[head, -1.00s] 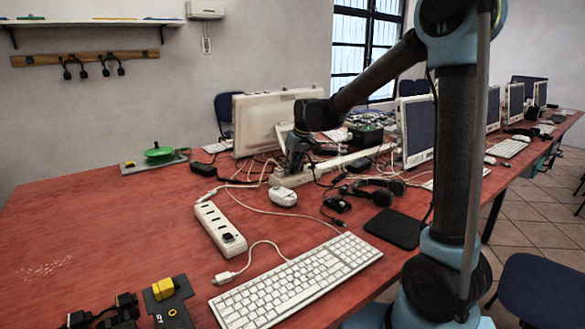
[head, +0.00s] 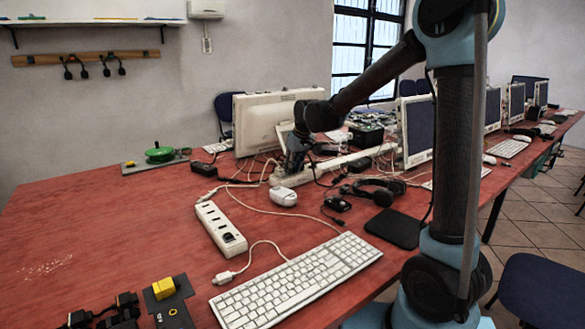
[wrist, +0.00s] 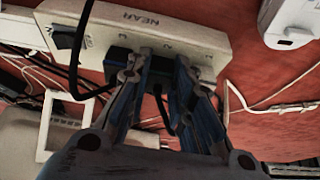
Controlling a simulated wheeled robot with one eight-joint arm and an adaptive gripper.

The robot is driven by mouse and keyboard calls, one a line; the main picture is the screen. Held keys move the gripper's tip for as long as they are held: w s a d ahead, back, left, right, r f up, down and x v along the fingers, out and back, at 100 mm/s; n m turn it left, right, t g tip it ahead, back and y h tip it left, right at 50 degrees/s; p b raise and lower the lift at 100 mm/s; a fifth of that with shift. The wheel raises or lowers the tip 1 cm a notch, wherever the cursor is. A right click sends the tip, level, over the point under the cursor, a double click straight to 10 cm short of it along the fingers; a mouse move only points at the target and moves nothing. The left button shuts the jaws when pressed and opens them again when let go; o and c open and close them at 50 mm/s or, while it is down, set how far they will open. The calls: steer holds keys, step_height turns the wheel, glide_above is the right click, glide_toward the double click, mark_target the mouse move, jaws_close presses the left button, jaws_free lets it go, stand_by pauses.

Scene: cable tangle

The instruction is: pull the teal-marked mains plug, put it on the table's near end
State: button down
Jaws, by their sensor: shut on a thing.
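In the wrist view, my gripper (wrist: 160,68) is shut on a black mains plug (wrist: 160,75). The plug sits at a white power strip (wrist: 110,28) marked NEAR, and a black cord hangs from it between my fingers. I cannot make out a teal mark, and my fingers cover the plug's sides. In the head view, my gripper (head: 294,166) reaches down to the long white strip (head: 345,162) behind the white mouse-like device. The plug is hidden there.
Loose cables surround the strip. Another black cord (wrist: 76,70) runs beside my left finger. A white adapter (head: 283,196), a second power strip (head: 220,228), a keyboard (head: 297,280), a headset (head: 373,190) and a monitor (head: 262,122) stand around.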

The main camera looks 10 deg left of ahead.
steer(key=shift+r, duration=0.15)
steer(key=shift+r, duration=1.35)
steer(key=c, duration=1.9)
jaws_free()
steer(key=shift+c, duration=0.2)
jaws_close()
